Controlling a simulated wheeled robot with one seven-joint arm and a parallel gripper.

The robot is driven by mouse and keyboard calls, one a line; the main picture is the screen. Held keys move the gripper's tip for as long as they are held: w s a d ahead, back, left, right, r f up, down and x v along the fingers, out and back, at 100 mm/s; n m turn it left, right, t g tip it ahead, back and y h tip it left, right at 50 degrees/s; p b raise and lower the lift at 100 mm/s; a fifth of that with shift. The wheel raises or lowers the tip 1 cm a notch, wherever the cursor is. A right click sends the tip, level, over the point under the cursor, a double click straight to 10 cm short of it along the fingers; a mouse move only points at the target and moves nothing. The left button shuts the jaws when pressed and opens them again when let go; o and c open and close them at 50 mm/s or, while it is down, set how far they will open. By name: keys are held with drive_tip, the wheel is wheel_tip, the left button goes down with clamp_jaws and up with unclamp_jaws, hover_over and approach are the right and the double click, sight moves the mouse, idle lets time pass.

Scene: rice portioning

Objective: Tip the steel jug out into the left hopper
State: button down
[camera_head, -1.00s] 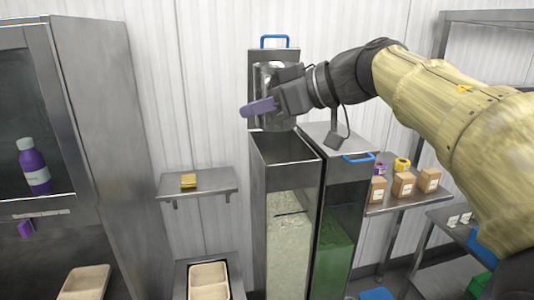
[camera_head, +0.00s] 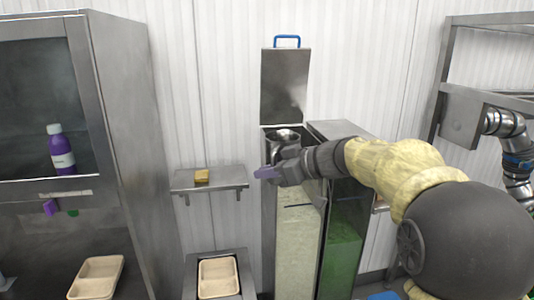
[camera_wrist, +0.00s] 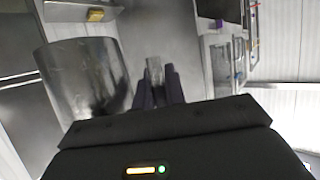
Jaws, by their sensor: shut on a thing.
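The steel jug (camera_head: 285,139) is at the mouth of the left hopper (camera_head: 296,250), low in front of its raised lid (camera_head: 285,85). Its rim faces up, and it looks near upright; whether it is inside the mouth or just above it I cannot tell. My gripper (camera_head: 268,172), with purple fingers, is in front of the jug and shut on it, seemingly by the handle. In the wrist view the jug (camera_wrist: 85,78) is left of my gripper (camera_wrist: 160,92). The left hopper's window shows pale grains inside. The jug's contents are hidden.
The right hopper (camera_head: 343,240), with green contents, stands close beside, partly behind my arm. A wall shelf (camera_head: 225,180) holds a yellow item (camera_head: 201,175). Below is a tray (camera_head: 218,278). A steel cabinet (camera_head: 130,120) with a purple bottle (camera_head: 61,150) stands left.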

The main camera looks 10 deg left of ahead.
drive_tip(key=w+d+f+m+t+h+b, duration=0.2)
drive_tip(key=f, duration=0.9)
drive_tip(key=w+d+f+m+t+h+b, duration=0.1)
drive_tip(key=w+d+f+m+t, duration=0.1)
drive_tip(key=f, duration=0.9)
drive_tip(key=w+d+f+m+t+h+b, duration=0.1)
drive_tip(key=w+d+f+m+h+b, duration=0.1)
drive_tip(key=f, duration=0.9)
drive_tip(key=s+d+f+m+t+h+b, duration=0.1)
drive_tip(key=s+d+f+m+h, duration=0.1)
drive_tip(key=d+f, duration=0.3)
drive_tip(key=s+d+f+m+t+h+b, duration=0.1)
drive_tip(key=s+d+f+m+h, duration=0.2)
drive_tip(key=f, duration=0.8)
drive_tip(key=s+d+f+m+t+h+b, duration=0.1)
drive_tip(key=s+d+f+m+h, duration=0.1)
drive_tip(key=s+d+f, duration=0.3)
wheel_tip(320, 180, down, 4)
drive_tip(key=shift+d+r+h+b, duration=0.2)
drive_tip(key=shift+d+h+b, duration=0.15)
drive_tip(key=shift+d, duration=0.85)
drive_tip(key=shift+s, duration=0.1)
